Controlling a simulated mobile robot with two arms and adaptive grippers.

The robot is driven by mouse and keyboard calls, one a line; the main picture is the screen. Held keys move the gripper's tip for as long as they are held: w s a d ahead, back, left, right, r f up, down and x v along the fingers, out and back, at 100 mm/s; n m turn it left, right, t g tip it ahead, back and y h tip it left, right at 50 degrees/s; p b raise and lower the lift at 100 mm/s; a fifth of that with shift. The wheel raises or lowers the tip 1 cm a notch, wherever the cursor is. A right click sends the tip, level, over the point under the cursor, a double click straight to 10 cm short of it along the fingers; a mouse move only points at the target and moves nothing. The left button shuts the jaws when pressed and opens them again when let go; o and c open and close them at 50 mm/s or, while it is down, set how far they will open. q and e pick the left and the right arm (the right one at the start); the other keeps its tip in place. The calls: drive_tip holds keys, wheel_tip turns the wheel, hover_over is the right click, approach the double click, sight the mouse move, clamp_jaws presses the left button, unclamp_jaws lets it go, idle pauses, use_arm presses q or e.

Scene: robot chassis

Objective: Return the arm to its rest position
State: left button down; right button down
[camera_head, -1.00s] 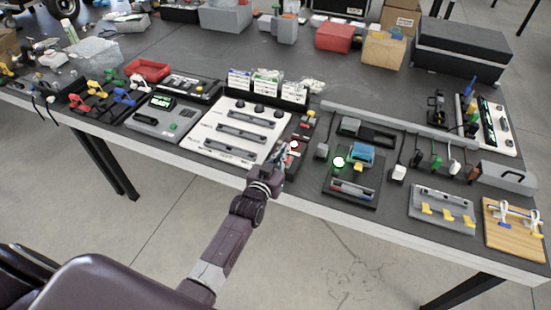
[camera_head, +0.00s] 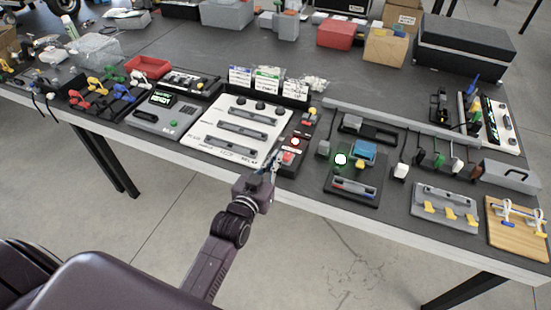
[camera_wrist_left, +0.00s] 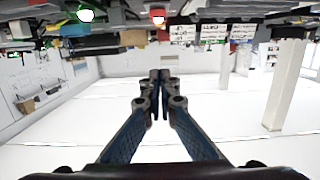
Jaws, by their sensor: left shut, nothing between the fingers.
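My left arm comes up from the lower left in the head view. Its gripper (camera_head: 272,162) is at the table's front edge, just in front of a small dark box with red buttons (camera_head: 290,157). In the left wrist view the two blue-sided fingers (camera_wrist_left: 159,78) meet at their tips, shut with nothing between them. My right gripper is in neither view.
The long grey table (camera_head: 230,48) carries a white panel with slots (camera_head: 222,152), a grey READY box (camera_head: 150,125), a dark unit with a lit green button (camera_head: 340,159), and a wooden board (camera_head: 512,240). The floor (camera_head: 330,255) in front is clear.

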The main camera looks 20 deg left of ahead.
use_arm(q)
drive_tip(key=s+d+f+g, duration=0.1)
drive_tip(key=s+f+g, duration=0.35)
drive_tip(key=f, duration=0.75)
drive_tip(key=s+f+m+g, duration=0.1)
drive_tip(key=s+f, duration=0.7)
drive_tip(key=f, duration=0.3)
drive_tip(key=s+d+f+g, duration=0.1)
drive_tip(key=s+f+g, duration=0.35)
drive_tip(key=f, duration=0.75)
drive_tip(key=s+a+f+g, duration=0.1)
drive_tip(key=s+f, duration=0.4)
drive_tip(key=s, duration=0.6)
drive_tip(key=s+a+f+g, duration=0.2)
drive_tip(key=s+f, duration=0.3)
drive_tip(key=s, duration=0.6)
drive_tip(key=s+a+f+m+g, duration=0.1)
drive_tip(key=s+f+g, duration=0.1)
drive_tip(key=s+f, duration=0.4)
drive_tip(key=s, duration=0.5)
drive_tip(key=shift+s+a+y+b, duration=0.3)
drive_tip(key=shift+s+a, duration=0.05)
drive_tip(key=shift+a, duration=0.05)
